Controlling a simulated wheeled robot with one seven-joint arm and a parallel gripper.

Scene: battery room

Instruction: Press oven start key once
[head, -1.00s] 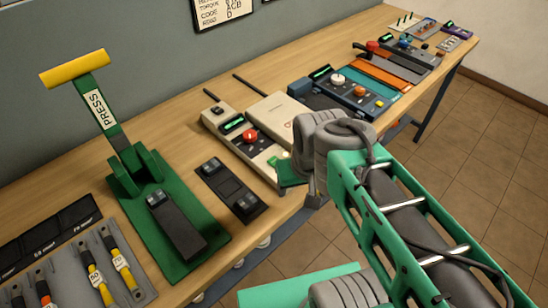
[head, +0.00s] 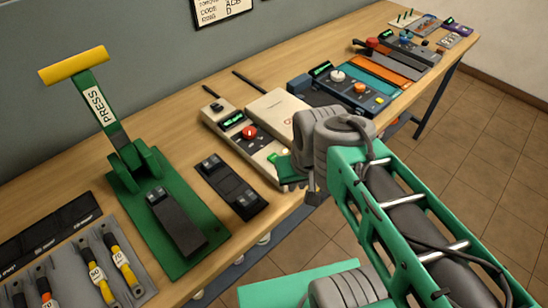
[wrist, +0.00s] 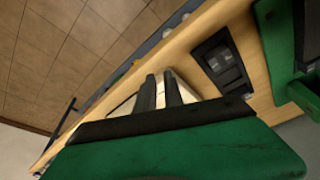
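A beige oven unit (head: 226,119) with a green display, a red knob (head: 249,132) and a lit green key (head: 285,153) at its front end sits near the table's front edge. My gripper (wrist: 160,74) is at that front end, its green body beside the green key in the head view. My wrist and gripper body partly cover the unit's front there. In the wrist view the two black fingers point at the pale unit, with a narrow gap between them and nothing held. I cannot tell whether a fingertip touches the key.
A black two-switch panel (head: 231,188) and a green press (head: 182,247) with a yellow handle stand left of the oven unit. A beige box (head: 277,112) and a blue control panel (head: 350,92) stand to its right. Tools lie on a grey tray (head: 70,268).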

